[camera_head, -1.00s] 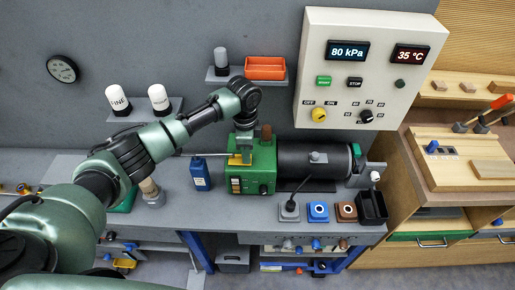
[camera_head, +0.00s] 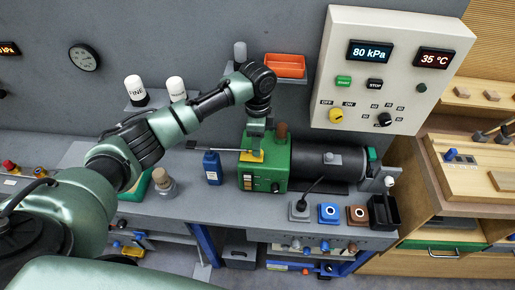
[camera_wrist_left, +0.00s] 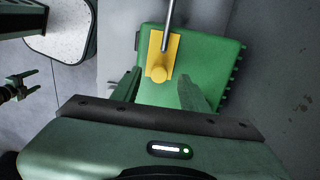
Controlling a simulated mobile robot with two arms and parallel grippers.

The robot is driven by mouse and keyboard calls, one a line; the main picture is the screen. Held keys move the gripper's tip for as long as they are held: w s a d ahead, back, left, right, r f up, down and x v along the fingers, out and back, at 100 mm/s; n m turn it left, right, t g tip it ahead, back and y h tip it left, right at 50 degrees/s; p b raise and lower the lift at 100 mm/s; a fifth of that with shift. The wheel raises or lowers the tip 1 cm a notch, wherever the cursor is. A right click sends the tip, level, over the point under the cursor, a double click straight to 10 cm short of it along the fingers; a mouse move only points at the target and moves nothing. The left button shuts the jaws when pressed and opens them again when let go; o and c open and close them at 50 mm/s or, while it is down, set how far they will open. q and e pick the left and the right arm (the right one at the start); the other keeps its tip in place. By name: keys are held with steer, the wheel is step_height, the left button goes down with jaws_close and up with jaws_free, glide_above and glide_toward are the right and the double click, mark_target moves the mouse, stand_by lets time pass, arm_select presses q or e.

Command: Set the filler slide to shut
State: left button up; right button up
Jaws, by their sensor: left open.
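The filler slide appears to be the yellow plate (camera_head: 250,157) on top of the green machine (camera_head: 276,166), which stands on the grey bench. In the left wrist view the yellow plate (camera_wrist_left: 155,49) has a round yellow knob (camera_wrist_left: 159,74) and a metal rod runs over its far end. My left gripper (camera_head: 256,145) points down just above the plate. In the wrist view its two open fingers (camera_wrist_left: 157,90) lie on either side of the knob, apart from it. The head view partly hides the plate behind the gripper. My right gripper is not in view.
A dark cylinder (camera_head: 318,160) extends right from the green machine. A blue bottle (camera_head: 212,168) stands close on its left. Blue and brown blocks and a black bin (camera_head: 383,212) line the bench's front right. A control panel (camera_head: 392,70) hangs above.

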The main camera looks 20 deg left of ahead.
arm_select(q)
steer(key=shift+r+b, duration=0.35)
steer(key=shift+r, duration=1.9)
